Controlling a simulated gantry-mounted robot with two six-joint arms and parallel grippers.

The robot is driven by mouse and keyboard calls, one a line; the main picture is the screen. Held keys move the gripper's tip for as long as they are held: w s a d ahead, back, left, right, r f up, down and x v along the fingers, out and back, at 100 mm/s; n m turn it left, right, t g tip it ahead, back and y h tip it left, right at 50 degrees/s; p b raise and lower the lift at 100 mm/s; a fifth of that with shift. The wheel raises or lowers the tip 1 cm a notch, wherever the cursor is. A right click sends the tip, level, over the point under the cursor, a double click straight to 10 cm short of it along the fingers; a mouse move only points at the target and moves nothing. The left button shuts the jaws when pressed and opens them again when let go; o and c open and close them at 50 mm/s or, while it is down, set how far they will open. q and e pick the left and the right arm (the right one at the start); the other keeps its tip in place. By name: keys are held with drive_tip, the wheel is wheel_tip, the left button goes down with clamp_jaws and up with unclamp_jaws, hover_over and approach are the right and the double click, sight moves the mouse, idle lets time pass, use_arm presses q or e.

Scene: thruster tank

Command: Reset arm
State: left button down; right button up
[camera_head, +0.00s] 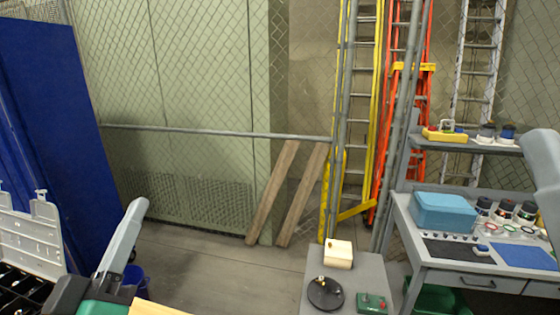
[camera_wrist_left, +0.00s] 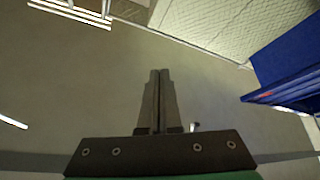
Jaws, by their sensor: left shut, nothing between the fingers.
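My left gripper (camera_head: 136,208) reaches up from the lower left in the head view, with its long grey fingers over the floor. In the left wrist view, its two fingers (camera_wrist_left: 157,75) lie together, shut, with nothing between them. They point over bare floor and touch nothing. A smooth grey part at the right edge of the head view looks like part of my right arm; no right fingertips show.
A grey stand (camera_head: 375,268) holds a black disc (camera_head: 325,293), a cream block (camera_head: 338,254) and a green box (camera_head: 372,303). A workbench (camera_head: 410,210) with a blue case (camera_head: 444,212) is at right. An open organizer (camera_head: 30,235) is at left. Ladders and planks lean behind.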

use_arm(q)
drive_tip(key=s+d+r+m+t+h, duration=0.25)
drive_tip(key=s+r+m+t, duration=0.3)
drive_tip(key=s+r, duration=0.8)
wheel_tip(320, 180, up, 21)
drive_tip(key=w+m+g+p, duration=0.1)
drive_tip(key=w+m+p, duration=0.1)
drive_tip(key=p, duration=2)
wheel_tip(320, 180, down, 44)
drive_tip(key=b, duration=4.4)
drive_tip(key=shift+d+r, duration=0.15)
drive_tip(key=shift+d, duration=0.1)
